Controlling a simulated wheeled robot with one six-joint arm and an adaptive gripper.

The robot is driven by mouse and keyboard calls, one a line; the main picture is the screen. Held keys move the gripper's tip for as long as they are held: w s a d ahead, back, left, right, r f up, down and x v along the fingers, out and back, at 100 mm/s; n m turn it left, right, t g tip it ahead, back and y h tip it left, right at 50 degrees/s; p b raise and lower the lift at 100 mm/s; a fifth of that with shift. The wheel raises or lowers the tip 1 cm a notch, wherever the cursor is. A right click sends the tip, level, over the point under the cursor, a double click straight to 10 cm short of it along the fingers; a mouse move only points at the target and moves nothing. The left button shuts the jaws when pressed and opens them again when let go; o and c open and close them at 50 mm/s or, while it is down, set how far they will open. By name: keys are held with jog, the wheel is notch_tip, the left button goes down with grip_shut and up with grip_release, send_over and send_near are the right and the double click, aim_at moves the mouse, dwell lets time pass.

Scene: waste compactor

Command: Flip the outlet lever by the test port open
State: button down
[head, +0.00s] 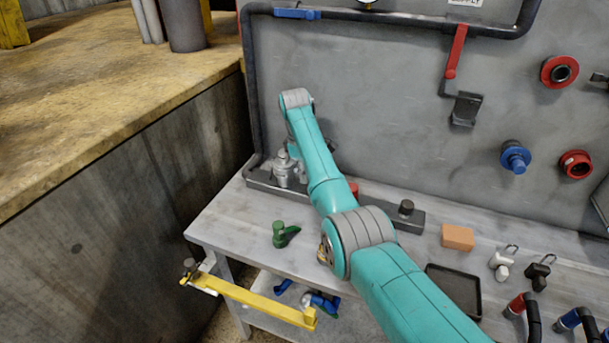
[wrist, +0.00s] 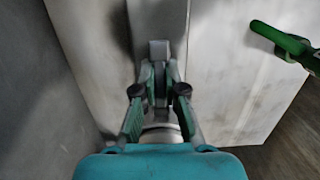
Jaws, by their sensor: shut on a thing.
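In the wrist view my gripper (wrist: 159,80) is shut on a narrow grey block-ended piece that looks like the outlet lever (wrist: 158,49). The lever's lower part is hidden between the fingers. In the head view a silver fitting (head: 284,168) stands at the left end of a dark grey bar (head: 385,216) along the back of the bench. My forearm hides much of that area, and I cannot make out the fingers there. I cannot tell which fitting is the test port.
A green handled part (head: 283,235) lies on the bench, also at upper right in the wrist view (wrist: 282,40). An orange block (head: 457,237) and a black tray (head: 457,287) are further right. A yellow bar (head: 255,300) sticks out at the front. The grey panel (head: 385,95) rises behind.

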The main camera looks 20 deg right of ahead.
jog(key=shift+r, duration=0.1)
dwell(0.5)
jog(key=c, duration=1.2)
grip_release()
jog(key=r, duration=0.4)
jog(key=a+r, duration=0.1)
jog(key=r, duration=0.3)
jog(key=w+r, duration=0.1)
jog(key=r, duration=0.2)
jog(key=shift+w+a+r, duration=0.1)
jog(key=shift+a+r, duration=0.15)
jog(key=shift+r, duration=0.15)
